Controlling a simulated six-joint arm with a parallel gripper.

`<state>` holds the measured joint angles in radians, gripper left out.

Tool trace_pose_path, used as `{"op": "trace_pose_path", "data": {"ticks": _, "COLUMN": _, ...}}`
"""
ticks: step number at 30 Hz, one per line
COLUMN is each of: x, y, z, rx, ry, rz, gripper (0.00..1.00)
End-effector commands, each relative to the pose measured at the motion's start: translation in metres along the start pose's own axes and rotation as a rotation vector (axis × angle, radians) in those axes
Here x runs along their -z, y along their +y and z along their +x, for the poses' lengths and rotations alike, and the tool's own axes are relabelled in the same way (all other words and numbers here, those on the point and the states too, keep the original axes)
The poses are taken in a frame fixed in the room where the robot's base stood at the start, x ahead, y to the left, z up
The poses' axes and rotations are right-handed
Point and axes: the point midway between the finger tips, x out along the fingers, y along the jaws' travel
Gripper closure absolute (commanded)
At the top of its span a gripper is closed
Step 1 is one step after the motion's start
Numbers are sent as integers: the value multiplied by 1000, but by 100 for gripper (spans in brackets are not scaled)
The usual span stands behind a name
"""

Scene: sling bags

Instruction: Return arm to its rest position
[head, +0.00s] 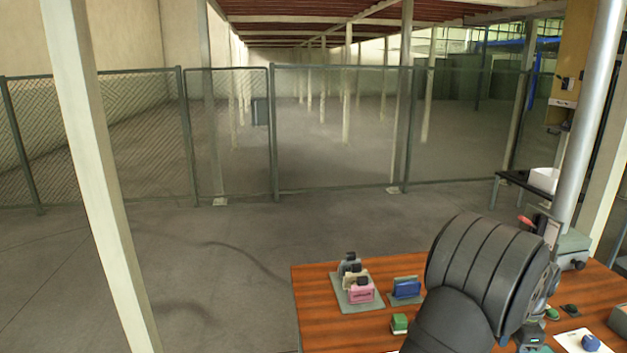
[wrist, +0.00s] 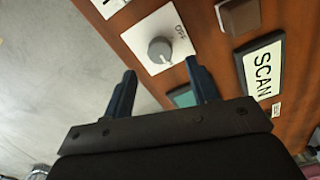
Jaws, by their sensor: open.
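My gripper (wrist: 161,70) shows in the wrist view with its two dark fingers apart. Nothing is held between them. Beyond the fingers is the wooden table edge with a white plate (wrist: 140,40) that carries a grey knob and the word OFF. In the head view my dark grey arm arches over the right part of the table, and the gripper's fingers cannot be made out there. Small bags stand on a grey tray (head: 363,307): a pink one (head: 361,293) in front, with beige and dark grey ones behind. A blue bag (head: 406,288) stands just right of them.
The wooden table (head: 315,318) has a green block (head: 399,322) near the arm and a blue knob (head: 590,342) on a white plate at right. A SCAN sign (wrist: 262,72) and brown block (wrist: 239,16) show in the wrist view. A metal pole (head: 590,110) rises behind the arm.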

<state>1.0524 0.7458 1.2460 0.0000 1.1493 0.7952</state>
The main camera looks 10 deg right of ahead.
Motion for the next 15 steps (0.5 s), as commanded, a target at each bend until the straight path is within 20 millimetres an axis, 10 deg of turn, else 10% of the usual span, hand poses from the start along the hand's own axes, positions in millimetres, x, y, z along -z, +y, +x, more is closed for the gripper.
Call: {"op": "trace_pose_path", "data": {"ticks": 15, "x": 1, "y": 0, "z": -106, "rx": 4, "ry": 4, "rz": 1, "gripper": 47}}
